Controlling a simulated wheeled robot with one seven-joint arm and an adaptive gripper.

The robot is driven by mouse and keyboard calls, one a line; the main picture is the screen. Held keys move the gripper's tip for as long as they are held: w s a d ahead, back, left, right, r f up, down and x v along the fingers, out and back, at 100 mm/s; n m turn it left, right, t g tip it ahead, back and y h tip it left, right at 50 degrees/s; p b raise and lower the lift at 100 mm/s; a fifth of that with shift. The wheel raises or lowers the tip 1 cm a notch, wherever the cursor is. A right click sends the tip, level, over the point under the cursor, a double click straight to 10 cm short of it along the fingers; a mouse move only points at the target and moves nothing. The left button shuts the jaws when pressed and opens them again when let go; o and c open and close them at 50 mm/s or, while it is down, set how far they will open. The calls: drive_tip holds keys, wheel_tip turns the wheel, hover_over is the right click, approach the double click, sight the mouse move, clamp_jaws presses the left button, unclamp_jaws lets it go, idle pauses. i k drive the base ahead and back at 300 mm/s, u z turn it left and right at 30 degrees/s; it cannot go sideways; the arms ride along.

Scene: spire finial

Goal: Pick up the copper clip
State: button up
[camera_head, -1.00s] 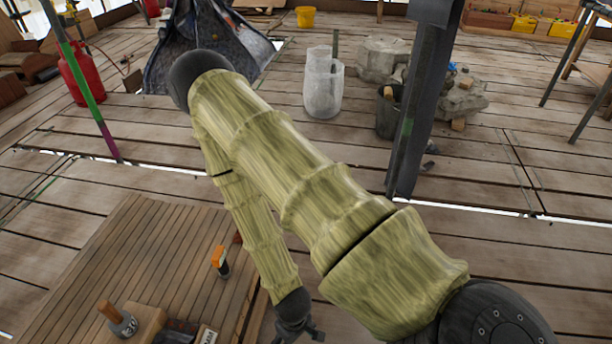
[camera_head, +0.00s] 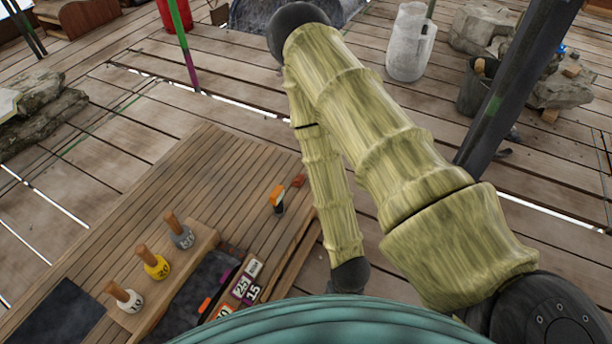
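I cannot make out a copper clip for certain. A small reddish-brown piece (camera_head: 298,180) lies near the right edge of the wooden bench top (camera_head: 225,185); it is too small to tell what it is.
A wooden block (camera_head: 185,262) holds grey, yellow and white wooden-handled pieces. Dark cloth (camera_head: 195,290) and numbered cards (camera_head: 243,288) lie beside it. A dark post (camera_head: 515,85), translucent bin (camera_head: 410,45) and bucket (camera_head: 476,88) stand at the right. The bench's middle is bare.

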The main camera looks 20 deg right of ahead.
sight(297, 182)
drive_tip(key=k, duration=0.5)
drive_tip(key=z, duration=1.9)
drive_tip(key=i, duration=1.3)
drive_tip(key=u, duration=2.5)
